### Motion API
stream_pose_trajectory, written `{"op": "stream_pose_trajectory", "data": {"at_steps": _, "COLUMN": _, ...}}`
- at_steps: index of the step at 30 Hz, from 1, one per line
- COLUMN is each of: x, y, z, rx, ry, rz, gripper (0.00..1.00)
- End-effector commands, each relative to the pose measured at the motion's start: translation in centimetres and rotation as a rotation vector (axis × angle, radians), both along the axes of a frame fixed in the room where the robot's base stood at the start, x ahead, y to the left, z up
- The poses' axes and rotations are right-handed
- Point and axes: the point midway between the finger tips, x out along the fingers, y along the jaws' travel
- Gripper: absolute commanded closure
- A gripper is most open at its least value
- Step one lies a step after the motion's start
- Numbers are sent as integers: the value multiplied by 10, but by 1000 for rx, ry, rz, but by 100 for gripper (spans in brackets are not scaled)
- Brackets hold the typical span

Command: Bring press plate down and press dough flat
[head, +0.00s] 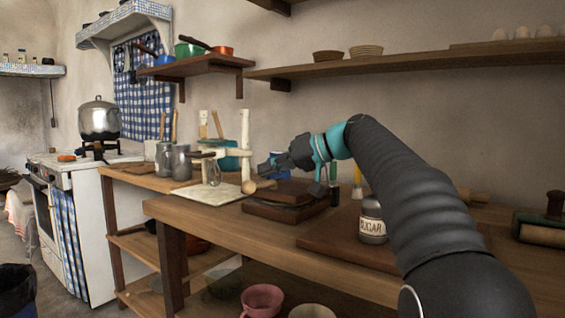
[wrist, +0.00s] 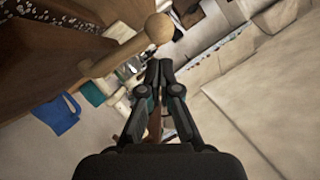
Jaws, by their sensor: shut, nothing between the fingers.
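The wooden press (head: 286,211) stands on the counter below my gripper. It has a dark wooden base and an upper press plate (head: 296,190) that looks lowered close over it. Its pale lever with a round knob (head: 250,187) sticks out to the left; the knob also shows in the wrist view (wrist: 159,28), just beyond my fingertips. My gripper (head: 268,166) is shut and empty, above the press and apart from the knob as far as I can see. It also shows in the wrist view (wrist: 160,66). I cannot make out any dough between the plates.
A sugar jar (head: 372,220) stands on a wooden board (head: 322,238) right of the press. A pale mat (head: 215,193) lies to its left, with grey jugs (head: 180,162) and a pale wooden stand (head: 245,140) behind.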

Motion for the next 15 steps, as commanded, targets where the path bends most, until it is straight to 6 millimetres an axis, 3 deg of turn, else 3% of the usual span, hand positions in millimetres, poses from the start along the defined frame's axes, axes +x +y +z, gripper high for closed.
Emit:
{"op": "stream_pose_trajectory", "data": {"at_steps": 4, "x": -3, "y": 7, "z": -11, "rx": 0, "ry": 1, "rz": 1, "gripper": 100}}
{"op": "stream_pose_trajectory", "data": {"at_steps": 15, "x": -4, "y": 9, "z": -13, "rx": 0, "ry": 1, "rz": 0, "gripper": 100}}
